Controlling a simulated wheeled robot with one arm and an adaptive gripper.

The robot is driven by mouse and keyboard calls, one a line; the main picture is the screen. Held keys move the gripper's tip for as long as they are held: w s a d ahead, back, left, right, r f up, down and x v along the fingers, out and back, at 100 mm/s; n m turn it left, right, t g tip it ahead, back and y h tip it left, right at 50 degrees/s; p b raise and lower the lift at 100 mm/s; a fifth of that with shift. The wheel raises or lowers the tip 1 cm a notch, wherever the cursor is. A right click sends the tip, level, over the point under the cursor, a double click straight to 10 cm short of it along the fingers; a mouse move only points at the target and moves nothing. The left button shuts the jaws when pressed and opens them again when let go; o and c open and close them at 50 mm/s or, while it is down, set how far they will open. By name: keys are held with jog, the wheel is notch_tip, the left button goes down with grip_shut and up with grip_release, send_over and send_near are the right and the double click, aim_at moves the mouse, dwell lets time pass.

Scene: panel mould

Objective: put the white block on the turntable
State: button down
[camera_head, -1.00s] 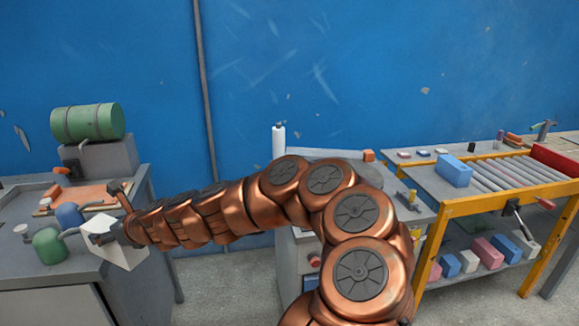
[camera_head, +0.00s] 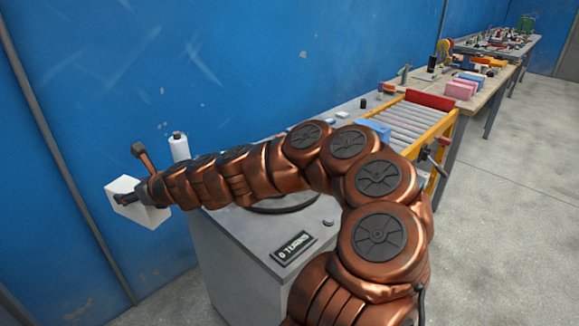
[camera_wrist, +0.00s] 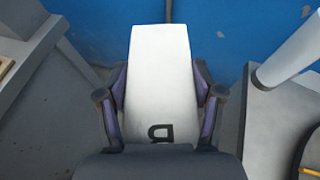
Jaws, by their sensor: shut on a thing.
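The white block (camera_head: 147,212) is held in the air at the left in the head view, left of the grey cabinet. My gripper (camera_head: 124,198) is shut on it. In the wrist view the white block (camera_wrist: 160,60) stands between both fingers and bears a dark mark on its near end. A dark round rim (camera_head: 290,207), which looks like the turntable, shows on the cabinet top below my arm. My arm hides most of it.
A roller table (camera_head: 408,120) and other benches lie to the right. Open floor is at the right.

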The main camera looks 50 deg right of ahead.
jog(key=s+d+f+m+h, duration=0.1)
jog(key=s+d, duration=0.3)
jog(key=d, duration=0.7)
jog(key=s+d+m+h, duration=0.1)
jog(key=s+d, duration=0.3)
jog(key=d, duration=0.6)
jog(key=s+d+f+m+h, duration=0.1)
jog(key=s+d, duration=0.3)
jog(key=d, duration=0.7)
jog(key=s+d+r+h, duration=0.1)
jog(key=s+d+r, duration=0.1)
jog(key=s+d, duration=0.75)
jog(key=shift+m+t, duration=0.4)
jog(key=shift+d+r+x, duration=0.1)
jog(key=shift+d+x, duration=0.25)
jog(key=shift+x, duration=2.35)
jog(key=shift+d+r+x, duration=0.15)
jog(key=shift+d+x, duration=0.15)
jog(key=shift+x, duration=2.45)
jog(key=shift+d+r+x, duration=0.1)
jog(key=shift+d+x, duration=0.25)
jog(key=shift+x, duration=2.35)
jog(key=shift+w+f, duration=0.1)
jog(key=shift+w, duration=0.05)
jog(key=shift+c, duration=0.9)
grip_release()
